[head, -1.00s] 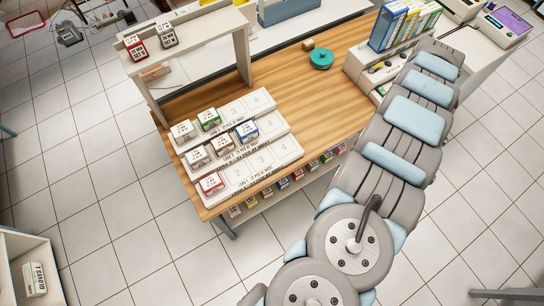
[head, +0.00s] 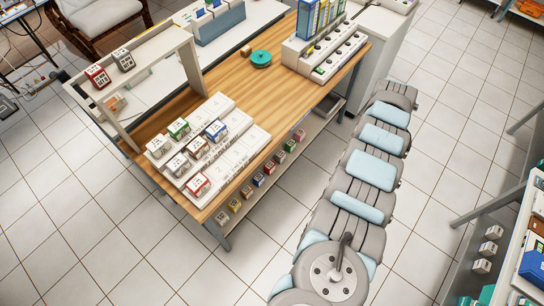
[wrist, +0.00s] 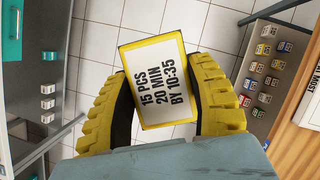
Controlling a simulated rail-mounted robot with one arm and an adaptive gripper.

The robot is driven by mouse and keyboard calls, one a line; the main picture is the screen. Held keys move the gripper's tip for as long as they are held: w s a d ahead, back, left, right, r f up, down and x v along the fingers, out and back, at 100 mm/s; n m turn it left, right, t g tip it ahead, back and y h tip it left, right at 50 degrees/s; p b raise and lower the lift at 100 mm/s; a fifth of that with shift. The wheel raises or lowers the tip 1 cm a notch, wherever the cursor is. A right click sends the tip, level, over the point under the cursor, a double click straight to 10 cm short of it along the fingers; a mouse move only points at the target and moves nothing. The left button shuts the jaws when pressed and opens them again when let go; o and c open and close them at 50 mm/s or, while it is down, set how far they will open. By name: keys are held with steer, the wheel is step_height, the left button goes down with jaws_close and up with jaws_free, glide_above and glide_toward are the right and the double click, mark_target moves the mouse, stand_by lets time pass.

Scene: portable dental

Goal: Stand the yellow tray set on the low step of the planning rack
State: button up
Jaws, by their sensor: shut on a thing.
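The yellow tray set (wrist: 157,85) is a small box with yellow edges and a white face reading "15 PCS 20 MIN BY 10:35". My gripper (wrist: 165,72) is shut on it, one yellow ribbed finger on each side, in the wrist view. The box appears tilted in that picture and is held over the floor. Neither it nor my fingers can be made out in the head view. The white planning rack (head: 246,158) stands on the wooden table in steps. Its front, low step carries a red box (head: 198,185) at the left end; its numbered places to the right are bare.
The higher steps hold white, green, brown and blue boxes (head: 216,131). A shelf under the table holds several small boxes (head: 258,180); it also shows in the wrist view (wrist: 262,85). A white overhead shelf (head: 135,60) rises behind the rack. Open floor (head: 265,235) lies in front.

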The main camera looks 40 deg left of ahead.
steer(key=s+a+f+n+t+h+p, duration=0.1)
steer(key=s+a+f+n+t, duration=0.2)
steer(key=a+n, duration=0.6)
steer(key=s+a+f+n+t+h+p, duration=0.15)
steer(key=s+a+n, duration=0.25)
steer(key=a+n, duration=0.5)
steer(key=s+a+f+n+t+y+p, duration=0.1)
steer(key=s+a+f+n+t+y, duration=0.15)
steer(key=s+a+n, duration=0.45)
steer(key=s+a+f+n+t+y+p, duration=0.1)
steer(key=s+a+f+n+t+y, duration=0.15)
steer(key=s+a+n, duration=0.5)
steer(key=m+b, duration=0.2)
steer(key=b, duration=1.2)
glide_toward(223, 166)
steer(key=shift+w+d+r+g, duration=0.15)
steer(key=shift+w+d+g, duration=0.1)
steer(key=shift+w, duration=0.25)
steer(key=shift+w+d+r+g, duration=0.15)
steer(key=shift+w+d+g, duration=0.1)
steer(key=shift+w, duration=0.25)
steer(key=shift+a+f+b, duration=0.5)
steer(key=shift+a+f, duration=0.05)
steer(key=shift+f, duration=0.25)
step_height(223, 166, down, 2)
steer(key=shift+d+f, duration=0.1)
steer(key=shift+f, duration=0.1)
steer(key=shift+w, duration=0.1)
